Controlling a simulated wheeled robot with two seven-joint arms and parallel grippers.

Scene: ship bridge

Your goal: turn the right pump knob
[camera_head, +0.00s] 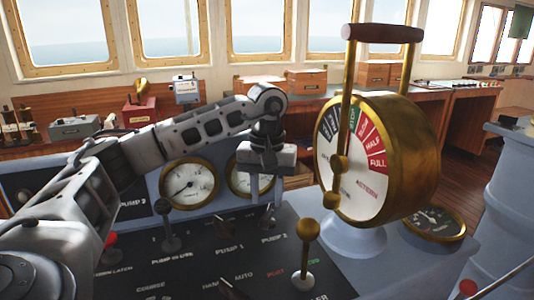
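The dark console panel (190,262) carries the labels PUMP 1 and PUMP 2. A small dark knob (226,221) sits above the PUMP 1 label. The right pump knob, above the PUMP 2 label, is mostly hidden behind my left gripper (264,208). My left arm reaches in from the left, and its gripper points down over that knob, in front of a round gauge. The fingers are dark and small here, so I cannot tell whether they touch the knob or how far apart they are. My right gripper is not in view.
A large brass telegraph (408,160) with a handle stands right of the gripper. A brass-topped lever (309,232) rises from the panel in front. A white gauge (189,186) and a dark lever (170,212) are to the left. A red-tipped lever (468,287) is at the lower right.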

